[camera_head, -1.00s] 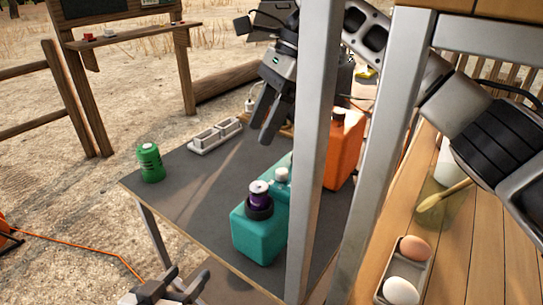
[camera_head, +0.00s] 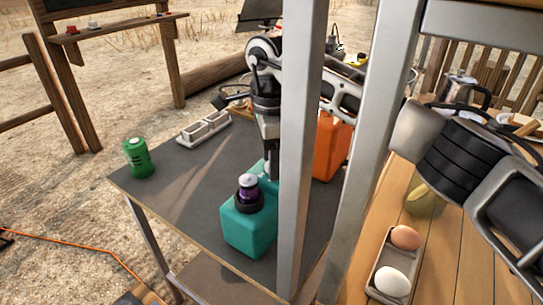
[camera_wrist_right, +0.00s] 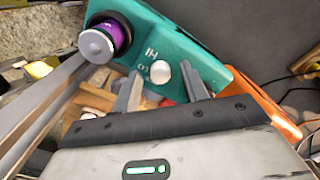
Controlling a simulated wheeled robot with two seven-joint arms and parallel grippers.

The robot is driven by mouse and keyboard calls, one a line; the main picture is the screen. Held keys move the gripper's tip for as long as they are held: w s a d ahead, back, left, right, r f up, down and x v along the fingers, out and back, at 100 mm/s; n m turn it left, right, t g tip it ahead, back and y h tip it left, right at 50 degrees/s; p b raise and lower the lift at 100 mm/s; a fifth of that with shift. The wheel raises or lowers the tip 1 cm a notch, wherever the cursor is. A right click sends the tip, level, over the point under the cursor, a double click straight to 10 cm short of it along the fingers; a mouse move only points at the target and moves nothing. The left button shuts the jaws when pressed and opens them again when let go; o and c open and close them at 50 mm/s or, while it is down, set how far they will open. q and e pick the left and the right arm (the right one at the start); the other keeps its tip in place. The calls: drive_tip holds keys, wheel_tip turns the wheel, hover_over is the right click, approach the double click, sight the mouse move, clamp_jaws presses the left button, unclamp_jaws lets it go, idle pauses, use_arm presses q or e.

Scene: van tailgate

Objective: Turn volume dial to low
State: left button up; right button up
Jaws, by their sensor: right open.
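A teal box (camera_head: 250,222) stands on the dark table; a metal post hides its right side. In the right wrist view the teal box (camera_wrist_right: 185,50) carries a small white round knob (camera_wrist_right: 161,72) beside "HI" and "LO" marks. It appears to be the volume dial. A purple cylinder with a silver cap (camera_wrist_right: 108,38) is on the box; it also shows in the head view (camera_head: 248,192). My right gripper (camera_head: 271,172) points down above the box, partly behind the post. In the wrist view its open fingers (camera_wrist_right: 165,92) are on either side of the knob, apparently not gripping it.
The metal post (camera_head: 303,150) stands close in front of my right gripper. An orange box (camera_head: 332,148) is behind the teal one. A green canister (camera_head: 137,158) and a pale tray (camera_head: 203,128) are on the table (camera_head: 180,200). Eggs (camera_head: 393,281) sit on the wooden counter at right.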

clamp_jaws()
drive_tip(key=shift+m, duration=1)
drive_tip(key=m, duration=0.3)
drive_tip(key=shift+p, duration=0.3)
drive_tip(key=m, duration=0.6)
drive_tip(key=shift+m, duration=0.3)
unclamp_jaws()
